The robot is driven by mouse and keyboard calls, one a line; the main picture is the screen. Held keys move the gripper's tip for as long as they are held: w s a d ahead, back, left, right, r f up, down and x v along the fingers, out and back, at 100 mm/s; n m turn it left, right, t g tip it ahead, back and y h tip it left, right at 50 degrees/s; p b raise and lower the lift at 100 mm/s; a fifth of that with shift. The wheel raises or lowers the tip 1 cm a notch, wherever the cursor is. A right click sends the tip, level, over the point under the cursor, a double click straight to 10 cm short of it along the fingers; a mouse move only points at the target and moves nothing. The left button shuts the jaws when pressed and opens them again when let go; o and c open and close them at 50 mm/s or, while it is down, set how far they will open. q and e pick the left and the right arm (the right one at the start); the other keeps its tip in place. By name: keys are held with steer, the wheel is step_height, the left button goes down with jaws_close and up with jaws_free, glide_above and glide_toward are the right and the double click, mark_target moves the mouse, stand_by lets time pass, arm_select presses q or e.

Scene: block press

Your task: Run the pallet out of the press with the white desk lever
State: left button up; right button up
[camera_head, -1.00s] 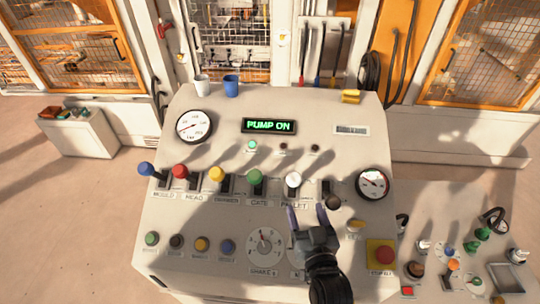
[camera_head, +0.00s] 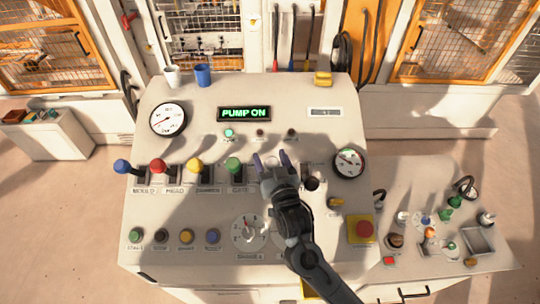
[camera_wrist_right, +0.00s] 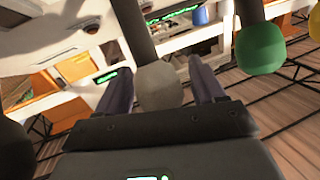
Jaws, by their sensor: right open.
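My right gripper (camera_head: 272,162) is over the desk at the pallet lever, open, with its fingers pointing to the back of the desk. My left gripper is not in view.
Yellow (camera_head: 194,165), red (camera_head: 158,167) and blue (camera_head: 121,166) levers stand further left. A black-knobbed lever (camera_head: 312,184) is close on the right. A red stop button (camera_head: 364,230) is at the front right. The display (camera_head: 244,114) reads PUMP ON.

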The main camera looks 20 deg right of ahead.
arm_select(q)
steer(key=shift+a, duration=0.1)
arm_select(e)
steer(key=shift+w, duration=0.4)
